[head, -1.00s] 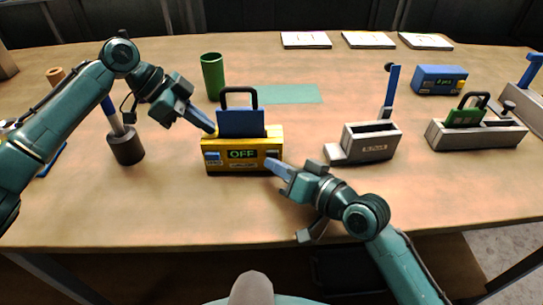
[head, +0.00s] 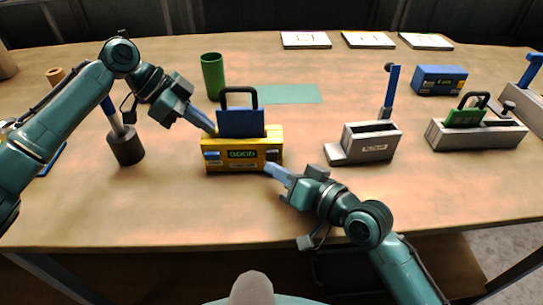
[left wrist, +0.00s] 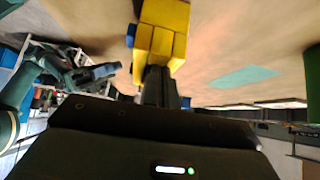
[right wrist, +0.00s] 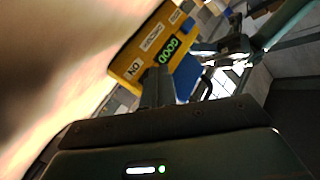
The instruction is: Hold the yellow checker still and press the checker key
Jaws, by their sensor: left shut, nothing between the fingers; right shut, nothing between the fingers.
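The yellow checker (head: 243,163) stands on the table, its display lit green and reading GOOD. A blue plate (head: 240,123) with a black handle stands upright in its top. My left gripper (head: 212,131) is shut and empty, its tip at the checker's upper left corner; the left wrist view shows the fingers against or very near the yellow body (left wrist: 163,35). My right gripper (head: 268,168) is shut and empty, its tip close to the checker's lower right front. The right wrist view shows an ON label (right wrist: 133,68) near its fingers. I cannot tell whether that tip touches.
A grey slotted block (head: 365,147) with a blue lever stands to the right, and a longer one (head: 475,137) holds a green plate. A green cup (head: 212,77) and green mat (head: 287,94) lie behind. A dark holder (head: 126,148) stands left. The front table strip is clear.

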